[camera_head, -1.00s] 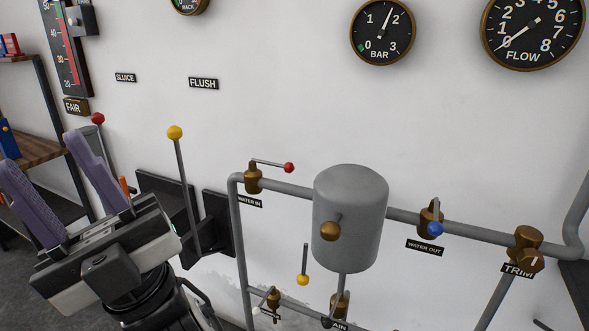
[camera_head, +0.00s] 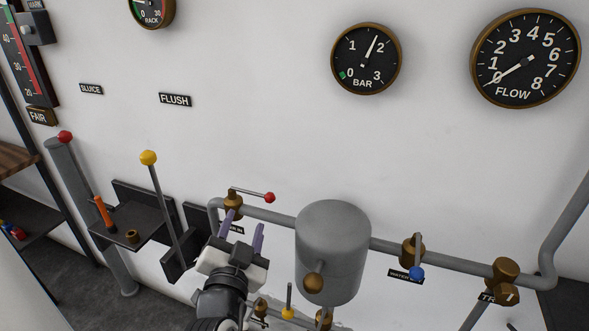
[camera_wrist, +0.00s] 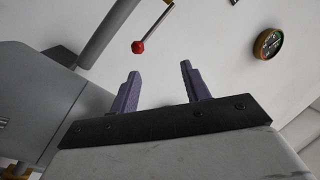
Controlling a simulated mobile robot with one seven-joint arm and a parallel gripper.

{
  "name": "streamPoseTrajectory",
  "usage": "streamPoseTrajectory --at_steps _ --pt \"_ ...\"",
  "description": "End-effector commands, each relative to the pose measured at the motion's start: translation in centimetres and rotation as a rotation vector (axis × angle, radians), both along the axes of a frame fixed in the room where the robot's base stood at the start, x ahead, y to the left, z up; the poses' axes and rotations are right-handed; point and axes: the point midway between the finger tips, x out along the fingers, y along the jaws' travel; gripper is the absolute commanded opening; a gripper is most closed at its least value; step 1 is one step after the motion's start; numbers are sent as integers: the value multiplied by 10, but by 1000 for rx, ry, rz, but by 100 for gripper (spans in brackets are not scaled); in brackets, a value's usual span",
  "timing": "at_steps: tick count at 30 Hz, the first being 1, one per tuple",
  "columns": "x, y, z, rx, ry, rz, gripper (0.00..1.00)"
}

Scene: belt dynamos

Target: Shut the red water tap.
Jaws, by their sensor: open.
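The red water tap (camera_head: 268,197) is a brass valve on the grey pipe, left of the tank, with a thin lever ending in a red ball. In the head view its lever points right, roughly along the pipe. In the wrist view the red ball (camera_wrist: 138,47) and lever show beyond the fingers, toward the upper left. My gripper (camera_head: 244,226) is open and empty, with purple fingers spread below the lever; they also show in the wrist view (camera_wrist: 158,77). The fingers appear apart from the red ball. The valve's lower part and its label are partly hidden by my gripper.
A grey tank (camera_head: 333,250) stands right of my gripper. A blue-knobbed tap (camera_head: 417,272) and a brass trim valve (camera_head: 503,282) sit further right. A yellow-knobbed lever (camera_head: 149,158) rises at left. The wall above the pipe is clear below the gauges.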

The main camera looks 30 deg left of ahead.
Motion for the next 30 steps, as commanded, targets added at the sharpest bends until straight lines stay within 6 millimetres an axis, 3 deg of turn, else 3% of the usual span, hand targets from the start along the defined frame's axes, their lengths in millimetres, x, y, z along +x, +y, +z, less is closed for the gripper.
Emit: streamPoseTrajectory --at_steps 6,18,20,30 --pt "6 -14 -20 -11 85 -74 47" --pt "30 -3 -24 -5 84 -73 47" --pt "42 2 -15 -13 85 -75 47" --pt "105 32 -15 -11 86 -73 47"
